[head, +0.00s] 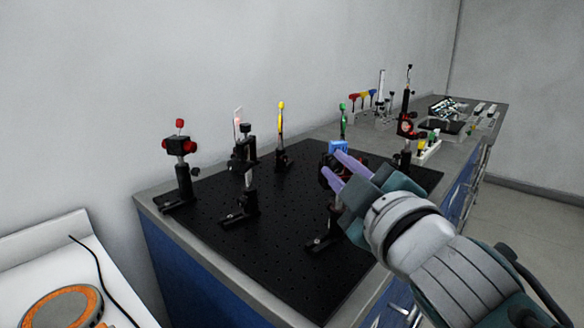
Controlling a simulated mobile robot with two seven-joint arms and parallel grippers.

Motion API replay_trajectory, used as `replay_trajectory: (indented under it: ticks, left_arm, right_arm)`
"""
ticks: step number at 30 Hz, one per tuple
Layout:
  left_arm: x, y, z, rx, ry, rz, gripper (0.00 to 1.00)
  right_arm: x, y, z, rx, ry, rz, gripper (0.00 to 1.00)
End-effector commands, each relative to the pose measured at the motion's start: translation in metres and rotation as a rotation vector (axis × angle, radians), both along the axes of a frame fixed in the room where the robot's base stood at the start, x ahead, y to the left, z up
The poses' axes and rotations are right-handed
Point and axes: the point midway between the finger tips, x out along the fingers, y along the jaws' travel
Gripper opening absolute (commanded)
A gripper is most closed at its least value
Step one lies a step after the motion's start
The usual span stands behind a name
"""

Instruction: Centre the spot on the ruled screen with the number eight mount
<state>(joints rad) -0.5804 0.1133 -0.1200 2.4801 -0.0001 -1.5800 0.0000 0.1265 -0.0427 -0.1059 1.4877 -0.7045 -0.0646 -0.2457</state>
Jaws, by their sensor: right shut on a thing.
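My right gripper (332,163), with purple fingers, reaches in from the lower right to a black mount with a blue top (338,146) on the near right of the breadboard. Its fingers are shut on part of this mount, and they hide much of it. The mount's post and foot (318,242) show below. No number is readable on any mount. A thin pale plate (238,116) stands upright behind a black post mount (245,150); I cannot tell if it is the ruled screen. No light spot is clear. My left gripper is out of view.
On the black breadboard (285,260) stand a red-knobbed mount (180,146), a yellow-topped post (281,120), a green-topped post (343,118) and a tall mount with a red-ringed part (406,126). Coloured-handled tools (362,96) stand farther back. The breadboard's near middle is clear.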

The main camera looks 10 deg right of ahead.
Motion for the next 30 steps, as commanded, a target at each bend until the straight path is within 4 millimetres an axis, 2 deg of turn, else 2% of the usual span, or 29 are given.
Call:
replay_trajectory:
  ticks: [1, 9, 16, 20, 30]
  left_arm:
    - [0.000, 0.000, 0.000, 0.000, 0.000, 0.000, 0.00]
    - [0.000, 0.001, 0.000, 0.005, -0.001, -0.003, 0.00]
    - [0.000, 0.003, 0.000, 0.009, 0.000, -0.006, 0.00]
    - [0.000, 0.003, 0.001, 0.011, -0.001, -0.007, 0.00]
    - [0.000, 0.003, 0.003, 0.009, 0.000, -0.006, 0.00]
  right_arm:
    - [0.000, 0.000, 0.000, 0.000, -0.001, 0.000, 0.22]
    - [0.000, 0.000, 0.000, 0.001, -0.001, 0.000, 0.52]
    - [0.000, 0.000, 0.000, 0.001, 0.000, 0.000, 0.52]
    - [-0.008, -0.001, 0.000, 0.000, 0.001, 0.000, 0.52]
    - [-0.068, -0.005, -0.001, 0.001, 0.002, 0.000, 0.52]
